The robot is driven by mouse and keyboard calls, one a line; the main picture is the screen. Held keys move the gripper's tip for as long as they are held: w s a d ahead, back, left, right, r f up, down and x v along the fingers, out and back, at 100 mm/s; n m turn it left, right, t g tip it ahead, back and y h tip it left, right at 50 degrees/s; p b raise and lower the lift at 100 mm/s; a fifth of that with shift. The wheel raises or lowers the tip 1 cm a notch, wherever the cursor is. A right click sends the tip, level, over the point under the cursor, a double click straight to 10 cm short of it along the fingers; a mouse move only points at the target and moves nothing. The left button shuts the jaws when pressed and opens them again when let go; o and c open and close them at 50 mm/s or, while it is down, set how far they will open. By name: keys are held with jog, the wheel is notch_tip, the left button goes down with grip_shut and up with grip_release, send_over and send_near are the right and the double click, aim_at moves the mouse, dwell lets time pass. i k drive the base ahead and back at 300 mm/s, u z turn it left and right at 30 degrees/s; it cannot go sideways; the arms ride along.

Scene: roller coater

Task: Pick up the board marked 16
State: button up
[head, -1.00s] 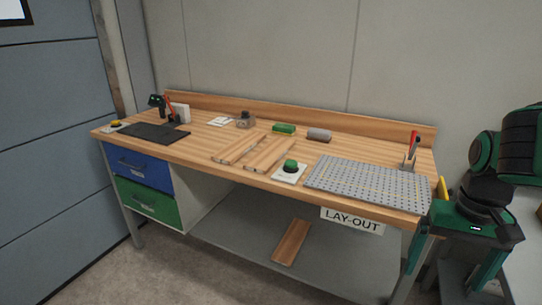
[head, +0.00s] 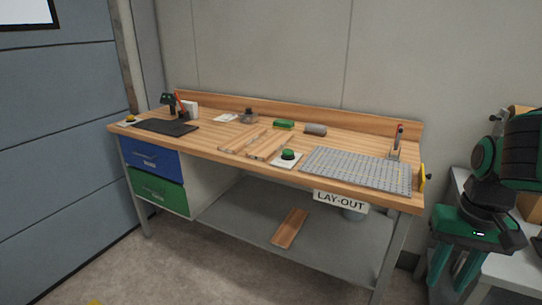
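Two light wooden boards lie side by side on the bench top, a left one (head: 243,141) and a right one (head: 267,146). A third, redder board (head: 290,228) lies on the grey lower shelf. No number is readable on any of them, so I cannot tell which is marked 16. My gripper (head: 454,272) is at the right, beyond the bench's right end, pointing down. Its two green fingers stand apart with nothing seen between them. It is far from all three boards.
The wooden bench (head: 216,155) holds a perforated grey plate (head: 356,168), a green button on a white base (head: 287,157), a green block (head: 284,124), a grey roll-like item (head: 315,130) and a black mat (head: 165,127). Drawers (head: 152,158) are at left.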

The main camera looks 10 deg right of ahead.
aim_at(266, 148)
jog(key=k, duration=0.6)
jog(key=u, duration=1.45)
jog(key=i, duration=3)
jog(key=z, duration=2.55)
